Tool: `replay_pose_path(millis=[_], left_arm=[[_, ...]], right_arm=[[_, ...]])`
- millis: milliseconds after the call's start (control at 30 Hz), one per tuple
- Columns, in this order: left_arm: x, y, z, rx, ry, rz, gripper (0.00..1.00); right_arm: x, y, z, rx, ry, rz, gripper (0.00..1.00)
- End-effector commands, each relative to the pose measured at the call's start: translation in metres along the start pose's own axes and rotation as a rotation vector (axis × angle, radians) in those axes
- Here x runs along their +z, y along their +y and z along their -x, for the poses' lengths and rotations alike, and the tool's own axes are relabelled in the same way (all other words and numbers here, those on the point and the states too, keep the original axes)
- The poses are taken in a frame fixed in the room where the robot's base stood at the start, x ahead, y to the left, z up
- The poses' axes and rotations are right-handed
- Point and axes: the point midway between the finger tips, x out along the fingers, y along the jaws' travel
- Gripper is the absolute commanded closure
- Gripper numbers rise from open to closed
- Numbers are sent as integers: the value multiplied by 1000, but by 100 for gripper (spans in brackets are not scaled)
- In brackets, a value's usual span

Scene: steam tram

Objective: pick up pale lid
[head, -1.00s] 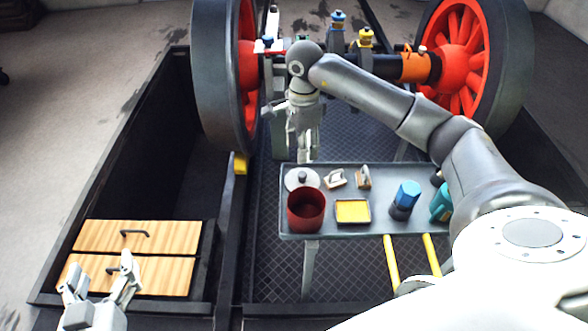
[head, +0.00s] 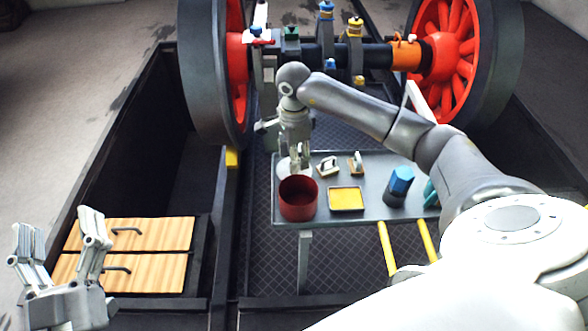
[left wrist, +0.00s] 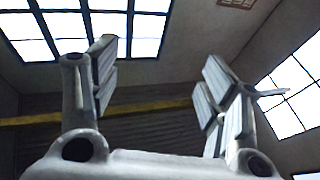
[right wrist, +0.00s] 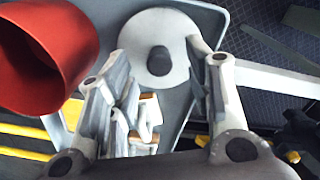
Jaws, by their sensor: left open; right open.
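The pale lid (right wrist: 160,32) is a light grey disc with a dark round knob. In the right wrist view it lies on the grey table, ahead of the fingertips and between them. In the head view the lid (head: 284,168) sits at the table's far left corner, partly hidden by my right gripper (head: 298,168). My right gripper (right wrist: 158,62) is open, with its fingers pointing down close to the lid; whether it touches cannot be told. My left gripper (head: 60,235) is open and empty at the lower left, its fingers pointing up; the left wrist view (left wrist: 155,75) shows nothing between them.
A red pot (head: 298,200) stands on the table (head: 365,212) close beside the lid. A yellow tray (head: 346,198), two small wood-and-white items (head: 327,165), a blue-topped container (head: 399,185) and a teal item (head: 431,192) share it. Large red wheels (head: 238,80) stand behind.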

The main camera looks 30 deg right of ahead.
Motion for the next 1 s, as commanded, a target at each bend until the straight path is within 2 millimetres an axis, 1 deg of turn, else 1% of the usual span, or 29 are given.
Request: replay_pose_path(millis=[33, 100, 300, 433, 600, 633, 900, 967, 1000], left_arm=[[-5, 1, 0, 2, 40, 2, 31], [-15, 2, 0, 5, 94, 4, 31], [-35, 5, 3, 10, 201, 8, 31], [-40, 5, 4, 11, 221, 8, 31], [-40, 5, 4, 11, 221, 8, 31], [-40, 5, 4, 11, 221, 8, 31], [-42, 5, 2, 11, 218, 8, 31], [-42, 5, 2, 11, 218, 8, 31], [-42, 5, 2, 11, 218, 8, 31]], right_arm=[[0, 0, -6, 1, -1, 0, 53], [0, 1, -13, 1, 0, -1, 53], [0, 0, -24, 0, 0, 0, 53], [0, 0, -26, 0, 0, 0, 53], [0, 0, -26, 0, 1, 0, 53], [0, 0, -26, 0, 1, 0, 54], [0, 0, -26, 0, 1, 0, 89], [0, 0, -26, 0, 1, 0, 97], [0, 0, -26, 0, 1, 0, 99]])
